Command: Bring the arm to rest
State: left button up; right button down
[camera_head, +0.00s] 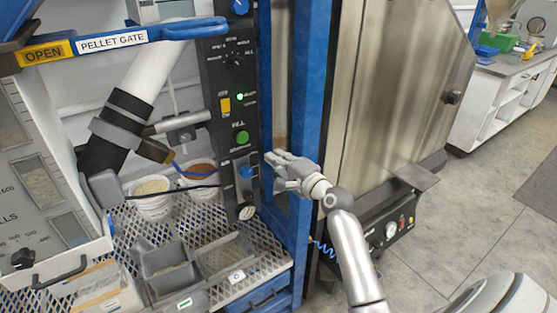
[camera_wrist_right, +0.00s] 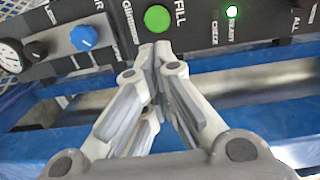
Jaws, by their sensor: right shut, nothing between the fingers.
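My right gripper (camera_head: 274,162) is in front of the black control panel (camera_head: 219,95), close to its lower part and beside the blue post. In the right wrist view its fingers (camera_wrist_right: 158,52) are shut together with nothing between them. The fingertips are near the green FILL button (camera_wrist_right: 157,18), which also shows in the head view (camera_head: 242,137); I cannot tell whether they touch it or the panel. A lit green lamp (camera_wrist_right: 232,11) is to the right of the button in the wrist view. My left gripper is not in view.
A blue upright post (camera_head: 312,70) and a steel cabinet (camera_head: 400,80) stand close to my right arm. Left of the panel are white buckets (camera_head: 152,205), a grey bin (camera_head: 168,267) and a mesh shelf (camera_head: 262,262). Open floor (camera_head: 470,210) lies at the right.

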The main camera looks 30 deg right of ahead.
jog(key=shift+s, duration=0.35)
dwell(0.3)
notch_tip(320, 180, down, 21)
jog(key=s+a+n+g, duration=0.2)
jog(key=a+n+g, duration=0.1)
jog(key=g, duration=0.1)
jog(key=s+a+f+n+g, duration=0.25)
jog(key=s+f, duration=0.35)
jog(key=f, duration=0.5)
jog(key=s+a+f+n+g, duration=0.25)
jog(key=s+f, duration=0.35)
jog(key=f, duration=0.5)
jog(key=s+a+f+n+g, duration=0.2)
jog(key=s+f+n, duration=0.2)
jog(key=s, duration=0.9)
jog(key=s+a+f+n+g, duration=0.2)
jog(key=s+f+n+g, duration=0.1)
jog(key=s+f, duration=0.6)
jog(key=s+a+f+n+g+h, duration=0.1)
jog(key=s+f+n, duration=0.4)
jog(key=s, duration=1.2)
jog(key=shift+s+a+f+g, duration=0.4)
jog(key=shift+a+f+g, duration=0.4)
jog(key=shift+a+f, duration=0.1)
